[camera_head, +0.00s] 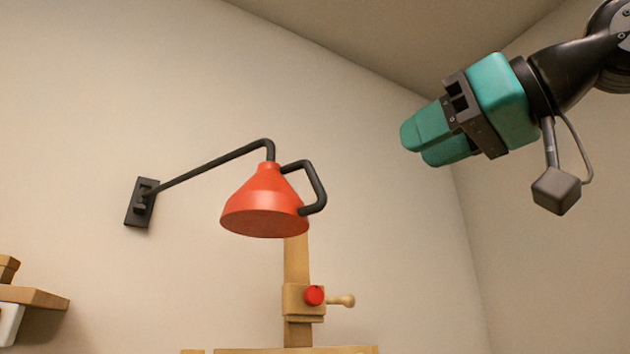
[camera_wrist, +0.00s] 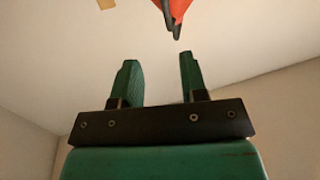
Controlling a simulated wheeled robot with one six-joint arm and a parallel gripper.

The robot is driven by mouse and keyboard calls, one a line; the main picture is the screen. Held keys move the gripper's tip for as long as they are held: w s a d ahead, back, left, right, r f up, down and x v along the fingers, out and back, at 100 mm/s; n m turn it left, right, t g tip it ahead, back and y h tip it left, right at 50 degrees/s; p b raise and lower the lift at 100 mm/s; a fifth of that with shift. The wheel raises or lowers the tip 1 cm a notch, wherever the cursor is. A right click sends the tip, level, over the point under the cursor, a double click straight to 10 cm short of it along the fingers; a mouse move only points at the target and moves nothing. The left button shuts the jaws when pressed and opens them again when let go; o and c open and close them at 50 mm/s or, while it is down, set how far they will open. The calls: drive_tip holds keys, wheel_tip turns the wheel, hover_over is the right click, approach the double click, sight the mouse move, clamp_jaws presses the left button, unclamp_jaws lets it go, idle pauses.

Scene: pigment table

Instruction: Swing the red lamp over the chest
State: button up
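The red lamp (camera_head: 262,203) hangs on a black arm (camera_head: 215,163) from a dark wall plate (camera_head: 140,202). A black loop handle (camera_head: 318,187) sticks out from the right side of its shade. My gripper (camera_head: 412,143) is up and to the right of the lamp, apart from it. In the wrist view my gripper (camera_wrist: 158,75) has its two green fingers apart with nothing between them. The red shade (camera_wrist: 178,8) and the black handle (camera_wrist: 171,25) show beyond the fingertips there, at the top edge. I cannot make out the chest.
A wooden post (camera_head: 297,262) with a clamp block, a red knob (camera_head: 314,295) and a peg stands below the lamp, above a wooden top edge (camera_head: 345,350). A wooden shelf (camera_head: 35,297) is at the lower left. The air between my gripper and the lamp handle is clear.

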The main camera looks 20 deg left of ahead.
drive_tip(key=r, duration=0.2)
drive_tip(key=p, duration=0.6)
approach(313, 176)
drive_tip(key=shift+n, duration=0.3)
drive_tip(key=x, duration=0.9)
drive_tip(key=shift+w+a+r, duration=0.15)
drive_tip(key=shift+w+r, duration=0.1)
drive_tip(key=shift+r, duration=0.1)
drive_tip(key=shift+w+a+f+p, duration=0.15)
drive_tip(key=shift+w+a+p, duration=0.15)
drive_tip(key=shift+a, duration=0.2)
